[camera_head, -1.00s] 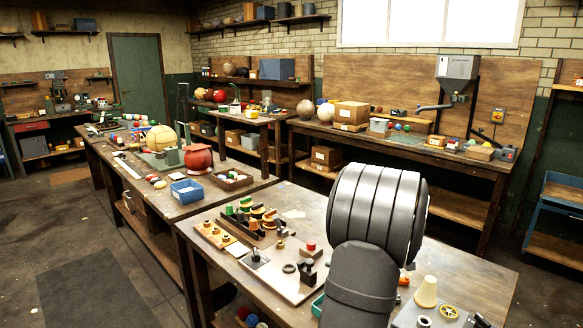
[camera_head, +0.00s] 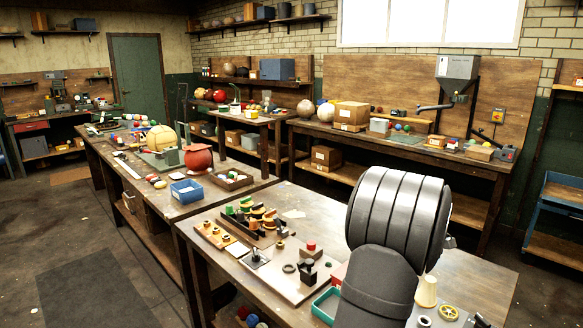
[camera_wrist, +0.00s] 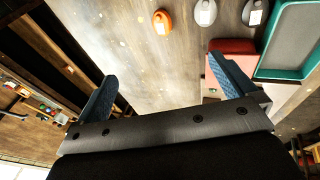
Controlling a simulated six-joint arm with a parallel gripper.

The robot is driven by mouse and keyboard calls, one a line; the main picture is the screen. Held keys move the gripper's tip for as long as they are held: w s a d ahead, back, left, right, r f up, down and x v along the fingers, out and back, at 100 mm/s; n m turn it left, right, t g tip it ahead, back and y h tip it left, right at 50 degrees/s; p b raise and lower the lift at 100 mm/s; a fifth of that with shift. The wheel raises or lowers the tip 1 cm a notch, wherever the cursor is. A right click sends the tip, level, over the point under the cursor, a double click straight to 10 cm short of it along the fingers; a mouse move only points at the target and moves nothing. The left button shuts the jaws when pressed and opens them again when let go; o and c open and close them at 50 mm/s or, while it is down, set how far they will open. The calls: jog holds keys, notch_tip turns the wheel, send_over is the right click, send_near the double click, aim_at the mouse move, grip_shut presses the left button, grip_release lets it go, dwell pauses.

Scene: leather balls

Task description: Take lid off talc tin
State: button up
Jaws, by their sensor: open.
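My gripper (camera_wrist: 163,75) is open and empty in the wrist view, its two blue pads wide apart over bare wooden bench top. In the head view my large grey arm hides it. I cannot pick out a talc tin or its lid for certain. A red, box-like thing (camera_wrist: 232,62) lies close by the right finger in the wrist view, partly hidden by it. A bit of red (camera_head: 339,273) shows beside my arm in the head view; the rest is covered.
A teal-rimmed tray (camera_wrist: 262,62) is beside the red thing; it also shows in the head view (camera_head: 318,306). An orange piece (camera_wrist: 162,22) and grey tags (camera_wrist: 205,12) lie nearby.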

jog(key=c, duration=1.1)
jog(key=w+a+r+n+g+y, duration=0.15)
jog(key=a+r+n, duration=0.25)
jog(key=a, duration=0.4)
jog(key=w+a+r+n+g, duration=0.3)
jog(key=a+n, duration=0.2)
jog(key=a, duration=0.2)
jog(key=f, duration=1.1)
jog(key=shift+s+f, duration=0.2)
jog(key=shift+s, duration=0.05)
jog(key=shift+s+f, duration=0.2)
jog(key=shift+f, duration=2.6)
